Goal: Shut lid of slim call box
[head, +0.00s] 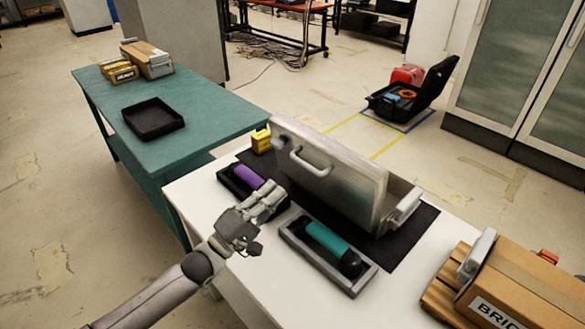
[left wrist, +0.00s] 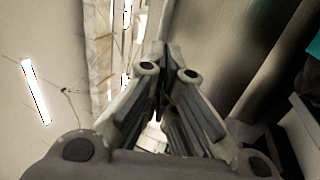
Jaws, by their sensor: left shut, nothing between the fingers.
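The slim call box is a grey metal case on a black mat (head: 412,240) on the white table. Its lid (head: 345,190) stands raised, its broad face and handle (head: 308,163) turned toward me. The lid hides most of the box body; a part of it (head: 402,208) shows at the right. My left gripper (head: 272,195) is shut and empty, in front of the lid's left part, above the table; I cannot tell whether it touches the lid. In the left wrist view the fingers (left wrist: 161,55) are together, with a blurred grey surface at their right. My right gripper is not in view.
A purple cylinder (head: 248,177) lies in a black tray and a teal one (head: 326,238) in a grey tray, both near my left gripper. A yellow box (head: 261,141) stands behind. A green table (head: 190,115) stands at left.

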